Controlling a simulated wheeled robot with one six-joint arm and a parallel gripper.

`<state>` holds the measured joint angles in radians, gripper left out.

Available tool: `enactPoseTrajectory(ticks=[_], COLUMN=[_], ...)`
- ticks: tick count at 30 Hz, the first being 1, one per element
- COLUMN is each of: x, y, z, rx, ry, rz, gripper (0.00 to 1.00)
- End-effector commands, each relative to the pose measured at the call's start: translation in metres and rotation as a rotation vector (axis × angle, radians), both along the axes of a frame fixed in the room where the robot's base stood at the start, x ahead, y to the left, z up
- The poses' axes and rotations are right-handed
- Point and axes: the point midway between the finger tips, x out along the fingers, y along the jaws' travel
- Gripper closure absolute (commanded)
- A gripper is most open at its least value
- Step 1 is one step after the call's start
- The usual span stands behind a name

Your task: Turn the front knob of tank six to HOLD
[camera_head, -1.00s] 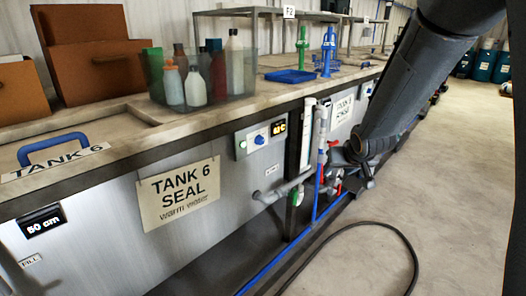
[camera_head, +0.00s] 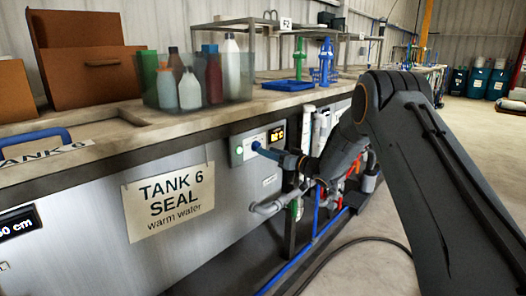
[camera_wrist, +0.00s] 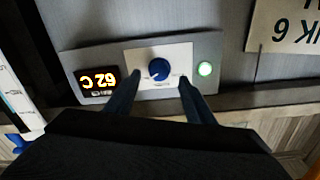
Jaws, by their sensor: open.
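The front panel of tank six (camera_head: 238,158) is a grey plate on the tank's front wall, near the TANK 6 SEAL sign (camera_head: 170,203). Its round blue knob (camera_wrist: 159,69) shows in the wrist view, which is upside down, on a white dial plate (camera_wrist: 177,55). The labels are too small to read, so the setting cannot be told. My gripper (camera_wrist: 160,78) is open, one finger to each side of the knob and a little short of it. In the head view my gripper (camera_head: 262,149) reaches the panel and largely hides the knob.
A lit display (camera_wrist: 98,81) and a green button (camera_wrist: 205,69) flank the dial. Pipes (camera_head: 266,208) and valves are close to my arm. A bin of bottles (camera_head: 160,84) stands on the rim above. The floor at right is clear, apart from a hose (camera_head: 345,245).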

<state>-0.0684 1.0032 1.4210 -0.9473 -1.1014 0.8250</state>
Motion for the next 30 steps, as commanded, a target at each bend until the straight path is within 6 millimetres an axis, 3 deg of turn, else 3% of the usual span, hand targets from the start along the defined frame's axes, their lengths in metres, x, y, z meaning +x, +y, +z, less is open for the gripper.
enactPoseTrajectory(ticks=[9,19,27,30], x=[0.024,0.027,0.027,0.027], y=[0.029,0.032,0.032,0.032], z=[-0.001,-0.001,0.000,0.000], rx=[0.000,-0.001,-0.001,-0.002], ry=[0.000,0.001,0.001,-0.001], rz=[-0.001,-0.003,-0.002,-0.002], gripper=[0.51,0.51,0.92,0.92])
